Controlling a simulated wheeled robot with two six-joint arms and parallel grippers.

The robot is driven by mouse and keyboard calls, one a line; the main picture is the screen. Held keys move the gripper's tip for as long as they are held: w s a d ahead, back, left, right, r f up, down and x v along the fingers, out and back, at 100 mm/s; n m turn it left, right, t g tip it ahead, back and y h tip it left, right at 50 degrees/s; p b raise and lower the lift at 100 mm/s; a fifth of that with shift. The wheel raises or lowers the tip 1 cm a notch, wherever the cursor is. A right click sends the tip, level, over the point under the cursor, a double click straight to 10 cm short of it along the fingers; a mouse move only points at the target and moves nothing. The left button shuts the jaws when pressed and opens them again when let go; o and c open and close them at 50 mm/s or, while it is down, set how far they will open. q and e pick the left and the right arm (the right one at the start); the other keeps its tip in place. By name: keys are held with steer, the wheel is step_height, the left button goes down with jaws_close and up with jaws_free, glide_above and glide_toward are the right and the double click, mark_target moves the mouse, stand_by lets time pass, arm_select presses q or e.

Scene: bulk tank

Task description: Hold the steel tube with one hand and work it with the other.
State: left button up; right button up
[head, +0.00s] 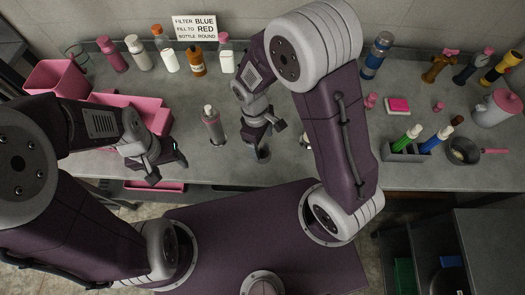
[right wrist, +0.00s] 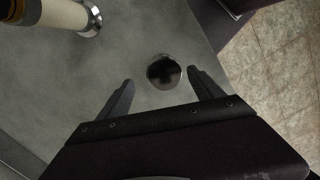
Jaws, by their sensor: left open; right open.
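A grey, shiny upright cylinder with a pale top (head: 212,126) stands on the bench between my grippers in the head view; it looks like the steel tube. My left gripper (head: 166,165) is open and empty, left of it and apart from it. My right gripper (head: 264,140) is open and points down at the bench, right of the cylinder. In the right wrist view a dark round piece with a grey rim (right wrist: 164,72) shows between its open fingertips. I cannot tell whether it is a tube end, a disc or an opening. Nothing is visibly gripped.
A cream cylinder with a chrome end (right wrist: 75,15) is near the right gripper. Bottles (head: 197,62) line the back under a sign (head: 195,27). Pink bins (head: 58,76) are left; a grey rack (head: 408,150) and dark pot (head: 463,150) are right. The front edge is close.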

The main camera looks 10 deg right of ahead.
mark_target(262, 150)
steer(key=f, duration=0.5)
steer(key=shift+s, duration=0.35)
steer(key=shift+r, duration=0.1)
steer(key=c, duration=1.4)
